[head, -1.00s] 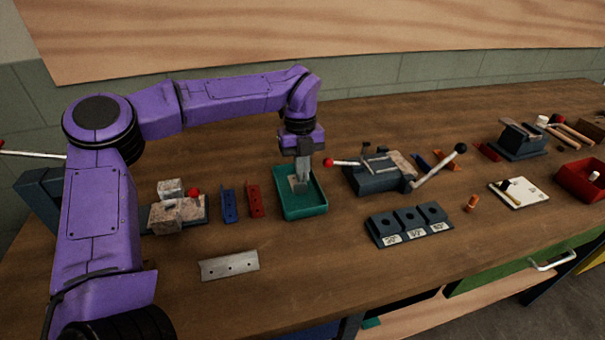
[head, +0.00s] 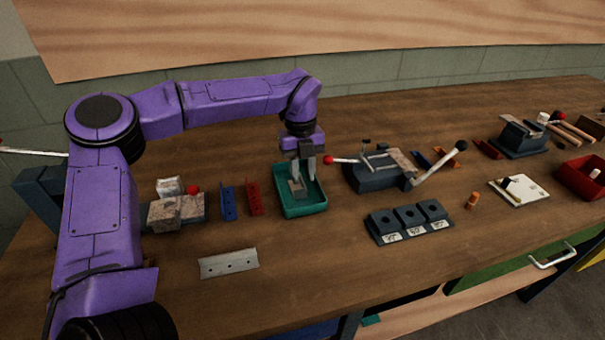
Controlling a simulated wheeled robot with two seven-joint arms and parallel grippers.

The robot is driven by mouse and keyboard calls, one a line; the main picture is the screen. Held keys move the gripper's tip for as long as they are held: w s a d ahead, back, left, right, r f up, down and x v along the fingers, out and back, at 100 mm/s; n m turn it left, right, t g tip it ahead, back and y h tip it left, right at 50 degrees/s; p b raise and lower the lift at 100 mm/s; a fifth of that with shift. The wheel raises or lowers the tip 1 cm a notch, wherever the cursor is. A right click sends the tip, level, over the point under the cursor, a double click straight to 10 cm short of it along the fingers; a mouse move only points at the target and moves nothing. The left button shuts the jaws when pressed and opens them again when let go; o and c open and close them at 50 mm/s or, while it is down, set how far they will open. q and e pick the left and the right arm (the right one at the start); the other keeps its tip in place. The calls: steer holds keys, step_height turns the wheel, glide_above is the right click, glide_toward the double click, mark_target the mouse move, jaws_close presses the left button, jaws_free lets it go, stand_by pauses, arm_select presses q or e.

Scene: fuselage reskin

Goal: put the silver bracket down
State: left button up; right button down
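My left gripper (head: 304,172) points down over the teal tray (head: 305,211), with its two fingers apart. A small silver-grey bracket (head: 298,189) is in the tray, just below the fingers, and seems to rest on the tray floor. The fingers partly cover it, so I cannot tell if one still touches it. A longer silver angle strip with holes (head: 229,263) lies flat on the bench in front. My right gripper is not in view.
Left of the tray stand a red bracket (head: 254,198), a blue bracket (head: 228,202) and a grey block fixture (head: 177,211). Right of it are a dark clamp fixture (head: 378,174) with levers and a labelled block (head: 408,223). The front middle of the bench is clear.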

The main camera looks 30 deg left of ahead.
arm_select(q)
step_height(320, 180, up, 11)
steer(key=a, duration=0.1)
steer(key=shift+w, duration=0.4)
